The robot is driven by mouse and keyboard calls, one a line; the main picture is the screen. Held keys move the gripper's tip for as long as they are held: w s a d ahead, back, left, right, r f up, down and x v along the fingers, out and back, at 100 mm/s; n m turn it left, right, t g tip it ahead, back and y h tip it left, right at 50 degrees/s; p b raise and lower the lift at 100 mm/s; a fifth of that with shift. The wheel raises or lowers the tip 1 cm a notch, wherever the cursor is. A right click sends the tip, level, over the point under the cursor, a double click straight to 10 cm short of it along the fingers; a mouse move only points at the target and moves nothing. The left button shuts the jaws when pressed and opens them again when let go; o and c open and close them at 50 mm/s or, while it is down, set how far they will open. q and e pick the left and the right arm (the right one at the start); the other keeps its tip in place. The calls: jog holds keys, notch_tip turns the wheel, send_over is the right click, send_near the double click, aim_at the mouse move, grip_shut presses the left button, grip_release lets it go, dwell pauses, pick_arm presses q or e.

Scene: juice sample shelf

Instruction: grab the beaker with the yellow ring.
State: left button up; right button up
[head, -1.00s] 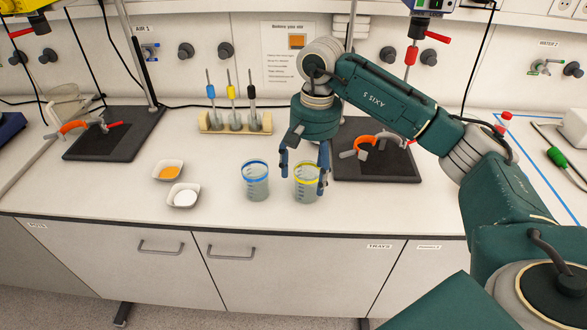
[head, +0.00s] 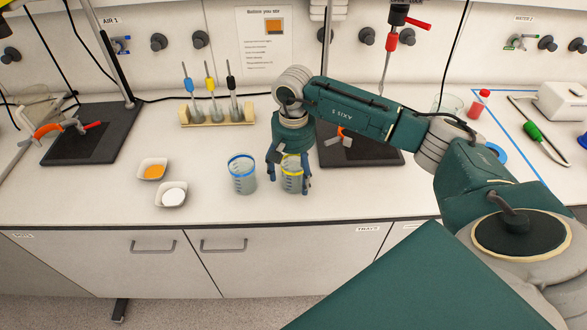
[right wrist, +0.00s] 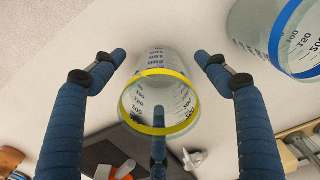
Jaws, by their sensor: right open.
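The beaker with the yellow ring (head: 292,175) stands upright on the white bench near its front edge. It also shows in the right wrist view (right wrist: 160,102), with its yellow-ringed rim towards the camera. My right gripper (head: 290,184) is open and points down over this beaker. In the right wrist view its blue fingers (right wrist: 160,75) lie on both sides of the beaker, with gaps between fingers and glass; another finger overlaps the rim in the picture. My left gripper is not in view.
A beaker with a blue ring (head: 243,174) stands just left, also in the right wrist view (right wrist: 290,40). Two small bowls, one orange (head: 153,169) and one white (head: 172,194), lie further left. A pipette rack (head: 217,117) stands behind. A dark stand base (head: 365,154) is at right.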

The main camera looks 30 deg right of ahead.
jog(key=shift+f, duration=0.65)
jog(key=c, duration=1.5)
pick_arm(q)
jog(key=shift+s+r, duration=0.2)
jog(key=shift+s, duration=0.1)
pick_arm(e)
jog(key=shift+r, duration=0.15)
